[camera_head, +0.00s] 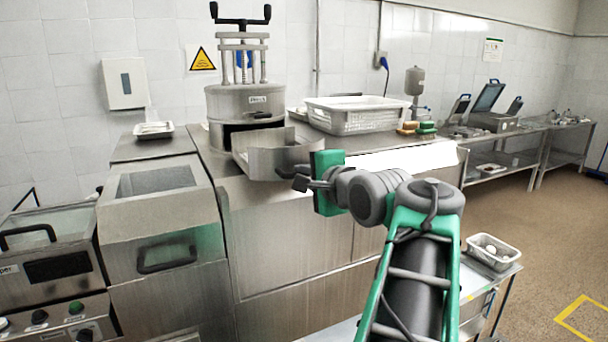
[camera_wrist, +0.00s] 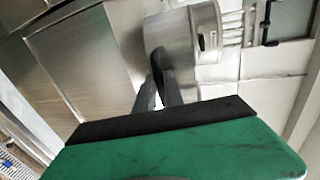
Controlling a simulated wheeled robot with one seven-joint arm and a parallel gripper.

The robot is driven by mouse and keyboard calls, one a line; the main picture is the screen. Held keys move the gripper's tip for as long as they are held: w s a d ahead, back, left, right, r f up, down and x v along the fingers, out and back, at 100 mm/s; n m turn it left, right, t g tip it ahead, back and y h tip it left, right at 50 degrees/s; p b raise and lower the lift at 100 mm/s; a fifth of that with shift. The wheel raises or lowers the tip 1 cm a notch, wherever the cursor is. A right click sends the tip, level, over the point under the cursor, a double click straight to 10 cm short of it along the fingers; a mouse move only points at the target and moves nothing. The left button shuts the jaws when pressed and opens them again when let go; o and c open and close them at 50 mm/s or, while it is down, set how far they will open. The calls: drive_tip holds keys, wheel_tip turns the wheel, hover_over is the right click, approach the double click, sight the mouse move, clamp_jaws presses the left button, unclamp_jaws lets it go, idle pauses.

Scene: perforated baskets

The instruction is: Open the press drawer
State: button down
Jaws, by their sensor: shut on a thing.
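The press (camera_head: 243,104) is a round steel cylinder with a black T-handle and several upright rods, standing on the steel counter. Its steel drawer (camera_head: 262,163) sticks out of the dark slot at the base toward me. My gripper (camera_head: 302,182) is at the drawer's front right side, shut on the drawer; the exact grip point is partly hidden. The wrist view shows the dark fingers (camera_wrist: 160,90) close together beside the press body (camera_wrist: 203,32), which appears tilted there.
A white perforated basket (camera_head: 358,121) stands on the counter right of the press, with coloured sponges (camera_head: 418,128) beside it. A steel machine with a handle (camera_head: 166,258) stands at left. A small white basket (camera_head: 493,252) sits on a low cart. Floor at right is open.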

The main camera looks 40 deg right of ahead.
drive_tip(key=shift+f, duration=0.2)
drive_tip(key=c, duration=1.8)
unclamp_jaws()
drive_tip(key=shift+s, duration=0.1)
drive_tip(key=shift+c, duration=0.2)
drive_tip(key=shift+o, duration=1.4)
drive_tip(key=shift+s+r, duration=0.15)
drive_tip(key=shift+s, duration=0.05)
drive_tip(key=shift+o, duration=0.5)
drive_tip(key=shift+w, duration=0.1)
drive_tip(key=b+v, duration=0.1)
drive_tip(key=v, duration=0.7)
